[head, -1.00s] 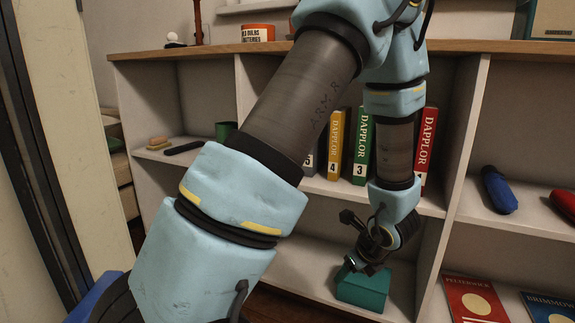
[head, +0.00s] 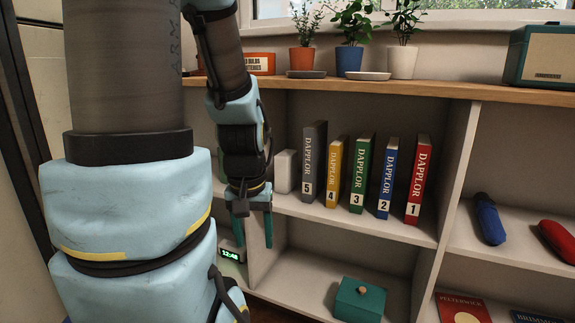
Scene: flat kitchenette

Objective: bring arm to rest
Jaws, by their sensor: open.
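My arm is light blue and dark grey and fills the left of the head view. My gripper (head: 252,232) hangs at the arm's end, fingers pointing down, in front of the shelf unit. Its two teal fingers are apart with nothing between them. A teal box with a small round knob (head: 360,300) sits on the lower middle shelf, to the right of and below the gripper, clear of it.
Several numbered Dapplor books (head: 361,172) stand on the middle shelf (head: 400,228). A digital clock (head: 232,253) is close to the gripper. Potted plants (head: 349,60) and a radio (head: 541,57) stand on top. Blue (head: 489,219) and red (head: 558,241) items lie at right.

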